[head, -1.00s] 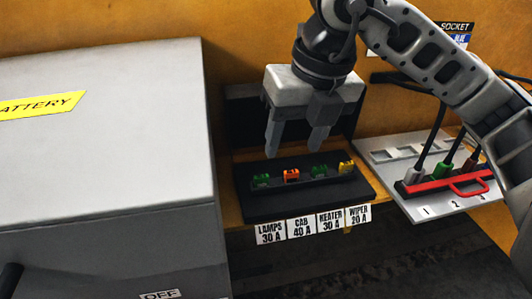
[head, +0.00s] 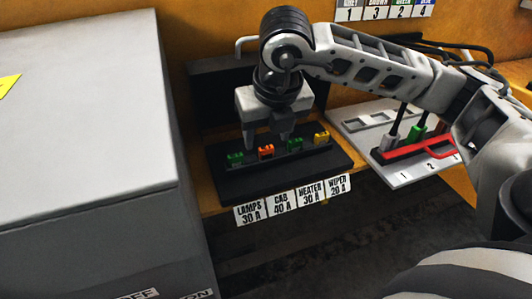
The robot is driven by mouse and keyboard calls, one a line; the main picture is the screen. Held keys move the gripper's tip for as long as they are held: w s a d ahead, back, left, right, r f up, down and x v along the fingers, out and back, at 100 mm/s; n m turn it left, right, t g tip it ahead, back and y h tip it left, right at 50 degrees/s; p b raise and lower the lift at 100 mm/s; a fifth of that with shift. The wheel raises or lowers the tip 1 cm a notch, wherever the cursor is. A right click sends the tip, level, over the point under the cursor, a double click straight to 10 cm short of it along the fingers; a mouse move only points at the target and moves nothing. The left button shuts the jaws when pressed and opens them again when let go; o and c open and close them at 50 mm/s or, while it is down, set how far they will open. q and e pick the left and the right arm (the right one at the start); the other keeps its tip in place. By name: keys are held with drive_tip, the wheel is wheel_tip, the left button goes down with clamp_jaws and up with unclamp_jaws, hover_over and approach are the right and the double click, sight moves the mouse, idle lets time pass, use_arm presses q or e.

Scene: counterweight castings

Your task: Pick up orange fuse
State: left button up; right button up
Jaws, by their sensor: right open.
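The orange fuse (head: 266,152) sits upright in the black fuse block (head: 240,187), second from the left, above the label "CAB 40 A". A green fuse (head: 235,159) is to its left, and another green fuse (head: 294,145) and a yellow fuse (head: 321,137) are to its right. My right gripper (head: 267,146) points down just above and behind the orange fuse, its fingers apart and empty. I cannot tell whether the fingertips touch anything. My left gripper is out of view.
A large grey battery box (head: 80,120) stands close on the left. On the right, a white socket panel (head: 408,176) holds plugs with cables and a red bar (head: 410,150). White labels (head: 295,199) hang along the block's front edge.

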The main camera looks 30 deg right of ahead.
sight(266, 148)
drive_tip(key=x, duration=0.3)
drive_tip(key=shift+d+f, duration=0.15)
drive_tip(key=shift+f, duration=0.1)
drive_tip(key=c, duration=1)
drive_tip(key=shift+r, duration=0.1)
drive_tip(key=shift+c, duration=0.2)
